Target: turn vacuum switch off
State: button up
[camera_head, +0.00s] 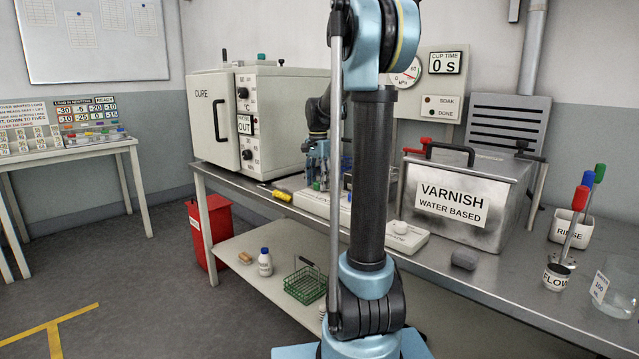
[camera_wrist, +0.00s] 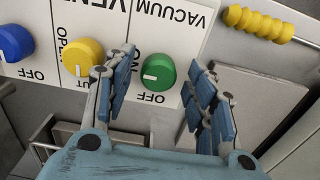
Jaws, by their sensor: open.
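In the wrist view, the green vacuum switch (camera_wrist: 158,72) is a round knob on a white panel (camera_wrist: 185,18) with upside-down lettering, VACUUM above it and OFF below it. A white mark on the knob sits toward its left side. My gripper (camera_wrist: 164,66) is open, with one blue-padded finger to the left of the knob and the other to the right. I see gaps between the fingers and the knob, and nothing is held. In the head view, my gripper (camera_head: 318,165) is over the control box (camera_head: 312,204) on the bench, partly hidden by my arm.
A yellow knob (camera_wrist: 83,57) by the VENT label sits close to my left finger, with a blue knob (camera_wrist: 15,42) beyond. A yellow ribbed handle (camera_wrist: 258,23) lies at upper right. The varnish tank (camera_head: 465,200) and the CURE oven (camera_head: 257,120) flank the control box.

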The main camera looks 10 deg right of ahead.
jog(key=c, duration=1.1)
jog(key=shift+o, duration=0.2)
jog(key=shift+n, duration=0.3)
jog(key=n, duration=0.3)
jog(key=shift+w+n, duration=0.1)
jog(key=shift+n, duration=0.2)
jog(key=n, duration=0.4)
jog(key=shift+n, duration=0.3)
jog(key=n, duration=0.9)
jog(key=shift+r, duration=0.1)
